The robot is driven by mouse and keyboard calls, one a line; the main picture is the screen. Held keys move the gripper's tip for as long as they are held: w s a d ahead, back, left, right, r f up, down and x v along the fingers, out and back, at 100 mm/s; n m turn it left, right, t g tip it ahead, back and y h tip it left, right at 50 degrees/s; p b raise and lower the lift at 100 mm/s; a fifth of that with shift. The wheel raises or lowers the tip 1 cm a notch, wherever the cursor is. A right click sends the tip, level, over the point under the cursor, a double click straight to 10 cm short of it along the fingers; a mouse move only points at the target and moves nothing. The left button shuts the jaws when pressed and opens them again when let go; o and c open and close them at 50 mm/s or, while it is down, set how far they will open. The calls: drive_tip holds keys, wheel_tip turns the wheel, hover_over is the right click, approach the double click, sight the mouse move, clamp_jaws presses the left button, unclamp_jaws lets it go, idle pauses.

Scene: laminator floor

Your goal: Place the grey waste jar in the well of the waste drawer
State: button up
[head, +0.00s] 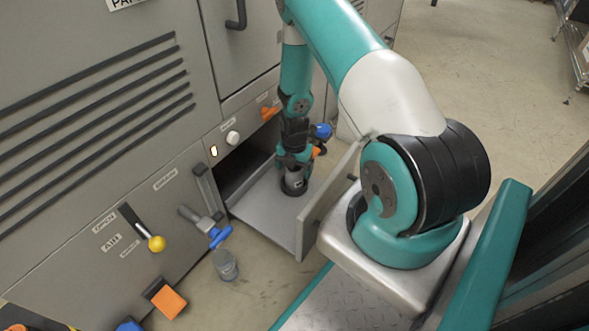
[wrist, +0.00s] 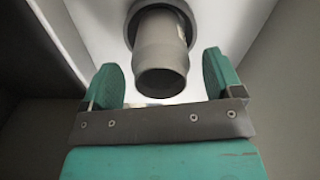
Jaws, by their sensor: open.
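The grey waste jar (wrist: 161,60) stands upright in the wrist view, its lower end inside a dark round ring, the well (wrist: 131,28). In the head view the jar (head: 294,181) shows under my gripper (head: 293,164), in the pulled-out waste drawer (head: 262,208). My gripper also shows in the wrist view (wrist: 160,64). Its two green fingers are apart, one on each side of the jar, with visible gaps. The fingers do not appear to touch the jar. How deep the jar sits in the well is hard to tell.
The drawer front (head: 328,200) rises close to my arm. A blue-handled valve (head: 215,232) and a yellow-knobbed lever (head: 150,238) stick out from the cabinet.

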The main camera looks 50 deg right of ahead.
wheel_tip(320, 180, up, 10)
drive_tip(key=p, duration=0.5)
drive_tip(key=shift+r, duration=0.25)
